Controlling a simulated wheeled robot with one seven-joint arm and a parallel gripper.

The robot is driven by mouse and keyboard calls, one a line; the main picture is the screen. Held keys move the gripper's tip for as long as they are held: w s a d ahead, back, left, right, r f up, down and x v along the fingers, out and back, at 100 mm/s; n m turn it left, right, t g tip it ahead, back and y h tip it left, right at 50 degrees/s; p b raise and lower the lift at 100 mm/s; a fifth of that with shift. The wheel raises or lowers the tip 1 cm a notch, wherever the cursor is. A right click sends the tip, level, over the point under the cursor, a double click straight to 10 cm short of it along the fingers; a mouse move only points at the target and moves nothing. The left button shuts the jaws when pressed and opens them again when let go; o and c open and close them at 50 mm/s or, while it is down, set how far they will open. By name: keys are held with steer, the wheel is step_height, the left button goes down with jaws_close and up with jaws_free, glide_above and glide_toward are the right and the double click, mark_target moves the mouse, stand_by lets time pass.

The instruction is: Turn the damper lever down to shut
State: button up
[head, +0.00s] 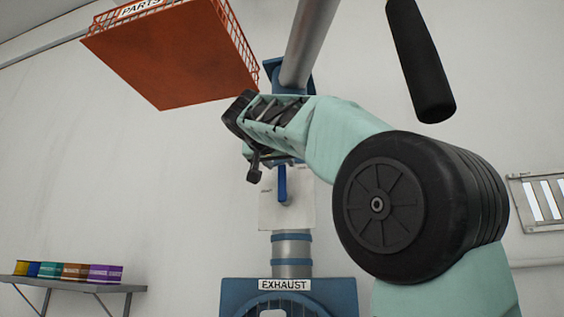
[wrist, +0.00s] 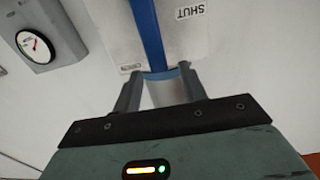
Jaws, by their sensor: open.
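The damper lever (head: 282,184) is a blue bar on a pale plate (head: 298,214) on the exhaust duct, and it stands about upright. In the wrist view the lever (wrist: 149,32) runs from the top edge down to the gap between my fingertips. An upside-down SHUT label (wrist: 190,12) is to its right, and a small label (wrist: 131,67), hard to read, is beside the left finger. My gripper (head: 270,163) is open at the lever's upper end. Its fingers also show in the wrist view (wrist: 157,74). I cannot tell whether they touch the lever.
The duct (head: 292,256) runs down to a blue EXHAUST housing (head: 245,290). An orange parts basket (head: 175,60) hangs at the upper left. A shelf (head: 75,287) with several coloured tins is at the lower left. A round gauge (wrist: 35,45) shows in the wrist view.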

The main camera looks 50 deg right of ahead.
mark_target(282, 165)
steer(key=shift+p+x, duration=0.4)
steer(key=shift+x, duration=1.2)
jaws_close()
